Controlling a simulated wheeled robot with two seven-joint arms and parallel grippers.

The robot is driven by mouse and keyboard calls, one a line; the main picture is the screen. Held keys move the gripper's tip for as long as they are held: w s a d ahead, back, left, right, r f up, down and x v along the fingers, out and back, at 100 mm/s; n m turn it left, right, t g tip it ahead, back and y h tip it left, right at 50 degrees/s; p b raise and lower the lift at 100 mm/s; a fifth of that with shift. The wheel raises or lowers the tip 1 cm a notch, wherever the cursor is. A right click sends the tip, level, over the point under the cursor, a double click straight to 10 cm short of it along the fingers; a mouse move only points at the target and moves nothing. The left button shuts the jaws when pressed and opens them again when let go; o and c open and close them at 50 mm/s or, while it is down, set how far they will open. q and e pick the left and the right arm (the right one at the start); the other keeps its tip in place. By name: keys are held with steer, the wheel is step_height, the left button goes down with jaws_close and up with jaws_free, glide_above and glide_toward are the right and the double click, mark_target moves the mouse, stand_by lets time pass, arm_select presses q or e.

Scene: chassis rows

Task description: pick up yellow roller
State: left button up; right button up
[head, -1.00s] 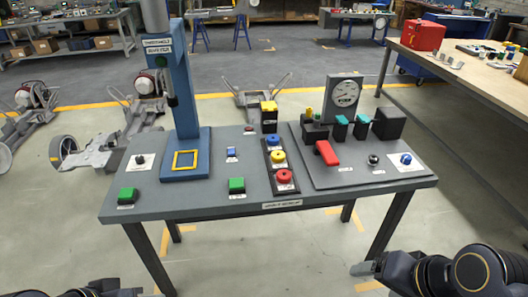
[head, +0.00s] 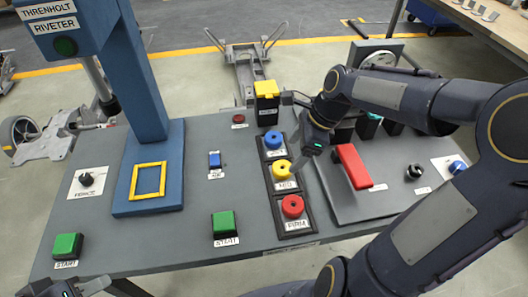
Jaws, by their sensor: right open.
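Several yellow things are in view, and I cannot tell which is the roller. A round yellow knob (head: 279,170) sits between a blue knob (head: 273,141) and a red knob (head: 292,206) on a black strip. A yellow cap (head: 265,88) tops a black box behind the strip. My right gripper (head: 308,163) is open and points down just right of the yellow knob, above the bench; whether it touches anything is unclear. My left gripper (head: 82,287) shows only partly at the bottom left edge; its jaw opening is unclear.
The grey bench (head: 110,240) carries green buttons (head: 224,223), a blue switch (head: 214,159) and a red handle (head: 354,166). The blue riveter post (head: 145,75) stands at left, with a yellow frame (head: 148,181) on its base. My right arm covers part of the right panel.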

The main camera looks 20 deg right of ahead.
mark_target(283, 167)
steer(key=shift+w+f, duration=0.3)
steer(key=shift+w, duration=0.2)
steer(key=shift+w+a+f, duration=0.1)
steer(key=shift+f, duration=0.2)
steer(key=x, duration=0.3)
steer(key=b+x, duration=0.1)
steer(key=x, duration=0.1)
steer(key=shift+s+f, duration=0.25)
steer(key=shift+f, duration=0.15)
steer(key=shift+w+a+f, duration=0.1)
steer(key=shift+w+f, duration=0.05)
steer(key=shift+f, duration=0.35)
steer(key=c, duration=1.2)
steer(key=shift+r, duration=0.1)
